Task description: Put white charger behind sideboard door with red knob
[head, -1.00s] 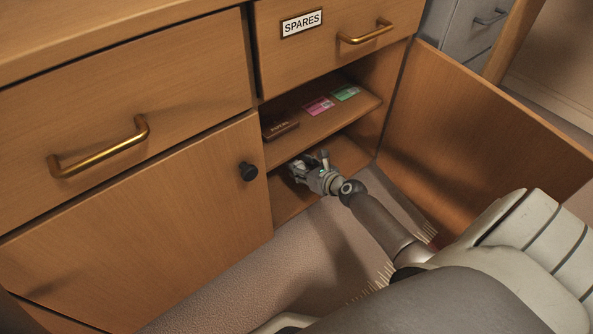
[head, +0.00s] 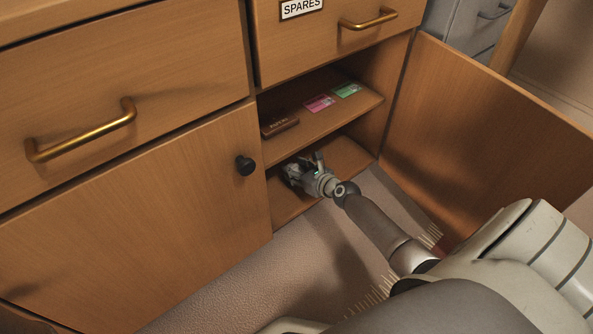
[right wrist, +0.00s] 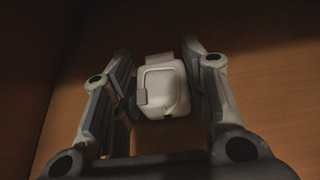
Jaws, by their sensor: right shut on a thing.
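The white charger (right wrist: 162,88) shows in the right wrist view between the two fingers of my right gripper (right wrist: 165,85), which is shut on it. In the head view my right gripper (head: 298,172) reaches into the lower compartment of the open sideboard cupboard, below the shelf (head: 342,117). The charger is too small and hidden by the gripper to make out clearly there. The open door (head: 485,130) is swung out to the right; its knob is not in view. My left gripper is not in view.
On the shelf lie a dark brown box (head: 280,127), a pink card (head: 319,102) and a green card (head: 347,90). A closed door with a black knob (head: 245,166) is on the left. A drawer labelled SPARES (head: 302,8) is above the opening.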

